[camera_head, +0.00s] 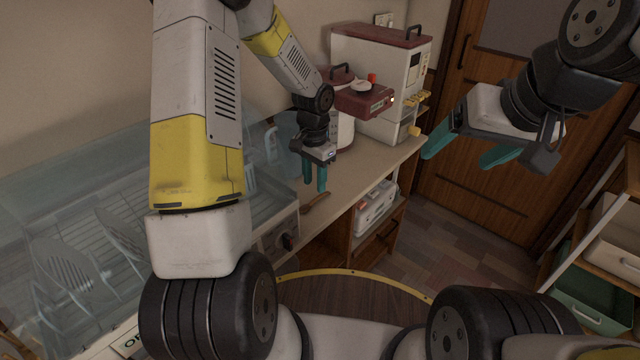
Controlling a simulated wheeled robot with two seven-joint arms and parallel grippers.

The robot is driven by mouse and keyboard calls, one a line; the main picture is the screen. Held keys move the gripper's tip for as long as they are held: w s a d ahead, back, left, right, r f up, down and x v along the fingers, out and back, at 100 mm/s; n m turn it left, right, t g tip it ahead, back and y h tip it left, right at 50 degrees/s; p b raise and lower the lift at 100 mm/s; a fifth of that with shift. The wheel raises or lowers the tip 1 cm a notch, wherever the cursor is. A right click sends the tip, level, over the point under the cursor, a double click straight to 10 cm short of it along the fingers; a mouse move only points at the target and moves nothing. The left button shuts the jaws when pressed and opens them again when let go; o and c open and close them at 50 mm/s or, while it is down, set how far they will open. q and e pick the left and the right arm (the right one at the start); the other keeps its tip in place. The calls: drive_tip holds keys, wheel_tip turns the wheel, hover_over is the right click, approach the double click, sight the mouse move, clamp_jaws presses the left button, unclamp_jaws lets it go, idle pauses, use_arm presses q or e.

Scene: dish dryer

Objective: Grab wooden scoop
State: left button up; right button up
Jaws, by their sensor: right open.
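A slim brown wooden piece, apparently the wooden scoop (316,201), lies on the counter near its front edge. My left gripper (315,188) points down just above and behind it, with its teal fingertips close to the scoop. The fingers look near each other from this angle; I cannot tell whether they touch the scoop or how far they are parted. My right gripper (468,150) is open and empty, held in the air at the right, well away from the counter.
The dish dryer (80,215), with a clear cover and racks, fills the left. A rice cooker (341,132) and a maroon-and-cream appliance (384,75) stand at the back of the counter (370,165). A shelf with bins (592,300) is at the right. Floor shows between.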

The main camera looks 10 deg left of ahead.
sight(313, 201)
use_arm(q)
drive_tip(key=f, duration=0.6)
drive_tip(key=shift+w+a+f, duration=0.1)
drive_tip(key=shift+a+f, duration=0.15)
drive_tip(key=shift+f, duration=0.05)
clamp_jaws()
